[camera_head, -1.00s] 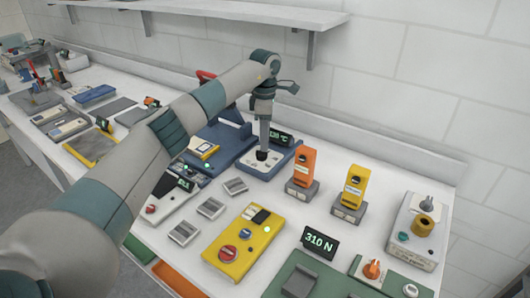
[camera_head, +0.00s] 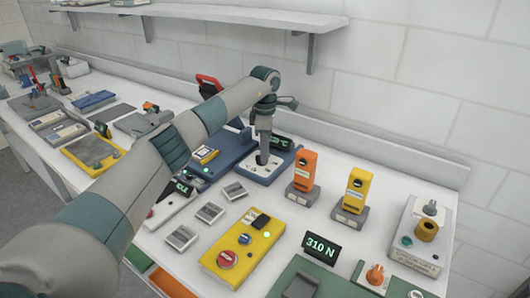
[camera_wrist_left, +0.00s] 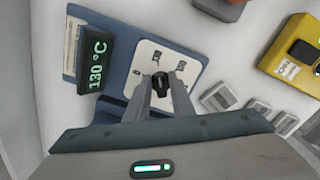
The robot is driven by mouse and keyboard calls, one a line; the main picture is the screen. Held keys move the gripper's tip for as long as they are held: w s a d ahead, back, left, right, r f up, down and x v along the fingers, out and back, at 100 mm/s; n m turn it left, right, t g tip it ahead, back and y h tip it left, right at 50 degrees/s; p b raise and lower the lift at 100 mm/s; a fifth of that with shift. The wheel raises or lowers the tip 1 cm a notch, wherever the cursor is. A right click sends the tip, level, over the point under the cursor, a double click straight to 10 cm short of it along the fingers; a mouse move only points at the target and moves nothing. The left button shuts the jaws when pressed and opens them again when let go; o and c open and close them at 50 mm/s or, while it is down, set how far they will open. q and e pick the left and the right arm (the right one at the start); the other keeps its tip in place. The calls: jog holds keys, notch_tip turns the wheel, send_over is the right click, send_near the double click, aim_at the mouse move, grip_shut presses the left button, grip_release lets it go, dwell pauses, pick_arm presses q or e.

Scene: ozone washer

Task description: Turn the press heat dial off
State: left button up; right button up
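The press heat dial is a small black knob (camera_wrist_left: 161,84) on a white panel (camera_wrist_left: 143,66) set in a blue housing. My left gripper (camera_wrist_left: 163,77) reaches down to it, with one finger on each side of the knob. The fingers look parted, with the knob between them; firm contact cannot be seen. In the head view my left gripper (camera_head: 262,157) points straight down onto the panel and largely hides the knob. A display (camera_wrist_left: 96,65) beside the panel reads 130 °C in green. My right gripper is not in view.
An orange device (camera_head: 304,170) and a yellow one (camera_head: 356,188) stand to the right. A yellow control box (camera_head: 243,248) with red and blue knobs is in front. A shelf (camera_head: 230,13) hangs on the wall above.

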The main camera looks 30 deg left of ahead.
pick_arm(q)
grip_shut()
jog(key=shift+n, duration=0.4)
jog(key=n, duration=0.3)
jog(key=shift+w+a, duration=0.1)
jog(key=shift+w, duration=0.1)
jog(key=n, duration=0.6)
jog(key=shift+w+a+r, duration=0.1)
jog(key=shift+w+a, duration=0.05)
jog(key=shift+a, duration=0.1)
jog(key=shift+a+n, duration=0.1)
jog(key=shift+n, duration=0.9)
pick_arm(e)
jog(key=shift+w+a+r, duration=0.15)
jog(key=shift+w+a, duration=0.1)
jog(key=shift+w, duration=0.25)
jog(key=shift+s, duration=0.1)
